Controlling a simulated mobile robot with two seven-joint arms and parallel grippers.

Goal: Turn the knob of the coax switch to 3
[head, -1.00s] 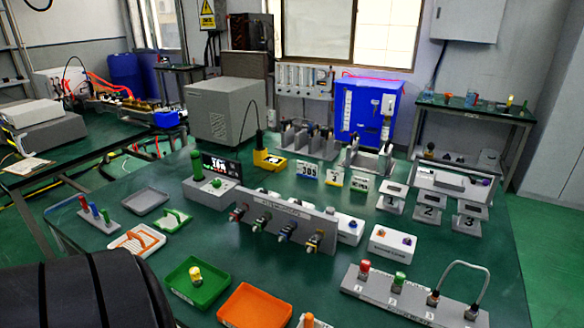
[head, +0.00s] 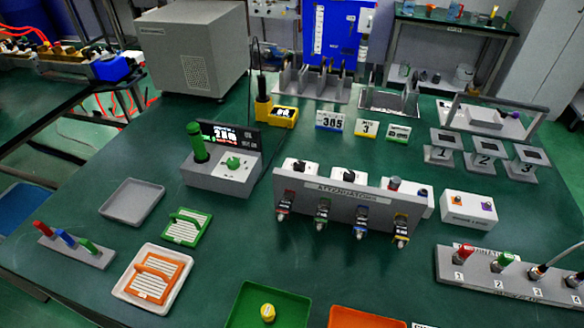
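A grey box (head: 206,181) stands on the left-middle of the green table. On its top is a white plate with a green knob (head: 232,163), which looks like the switch knob. The plate's marks are too small to read, so I cannot tell the knob's setting. A green cylinder (head: 197,142) stands upright at the box's left end. A dark display (head: 230,136) with white figures stands behind it. Neither of my grippers is in view, and nothing touches the knob.
The grey attenuator panel (head: 340,199) stands right of the box. A grey tray (head: 132,203), a green rack (head: 187,227) and an orange rack (head: 152,278) lie to its left and front. A numbered strip (head: 510,277) with connectors is at the right. Bare table lies between them.

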